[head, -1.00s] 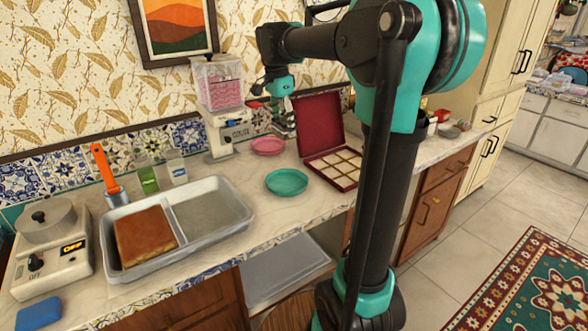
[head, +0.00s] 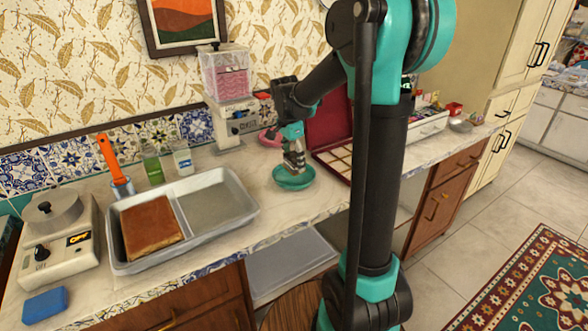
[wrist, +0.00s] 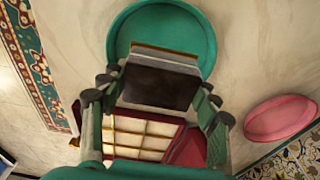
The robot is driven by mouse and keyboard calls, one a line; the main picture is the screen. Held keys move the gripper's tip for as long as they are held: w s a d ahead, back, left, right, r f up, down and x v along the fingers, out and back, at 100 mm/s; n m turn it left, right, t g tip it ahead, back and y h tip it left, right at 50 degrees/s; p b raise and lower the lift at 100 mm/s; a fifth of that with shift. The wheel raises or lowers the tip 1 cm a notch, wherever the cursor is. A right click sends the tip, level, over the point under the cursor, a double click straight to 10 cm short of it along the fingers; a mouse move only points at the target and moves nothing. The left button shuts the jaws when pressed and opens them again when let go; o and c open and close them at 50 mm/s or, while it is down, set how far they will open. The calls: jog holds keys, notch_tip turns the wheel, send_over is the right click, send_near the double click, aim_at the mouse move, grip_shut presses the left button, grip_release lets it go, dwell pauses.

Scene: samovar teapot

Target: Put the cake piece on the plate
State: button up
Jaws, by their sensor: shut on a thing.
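My gripper (head: 293,164) is over the teal plate (head: 281,183) on the counter, pointing down. In the wrist view, its two fingers (wrist: 160,95) are on either side of a dark, blocky piece with a pale layer and a golden-brown edge, which I take to be the cake piece (wrist: 158,86). The gripper is shut on it. The piece covers part of the teal plate (wrist: 125,32) in that view. Whether the piece touches the plate cannot be told. In the head view the gripper hides the piece.
A metal tray (head: 254,207) with a large brown cake (head: 150,225) stands to the left. An open red box (head: 327,118) with cream compartments is close on the right. A pink plate (wrist: 281,119) lies behind, near a dispenser (head: 229,95). Bottles stand behind the tray.

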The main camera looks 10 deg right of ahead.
aim_at(290, 158)
jog(key=shift+f, duration=1.75)
jog(key=shift+f, duration=0.15)
jog(key=o, duration=1.2)
jog(key=r, duration=0.4)
jog(key=a+r, duration=0.1)
jog(key=r, duration=0.7)
jog(key=shift+s+a+r, duration=0.15)
jog(key=shift+s+a, duration=0.05)
jog(key=shift+s, duration=0.1)
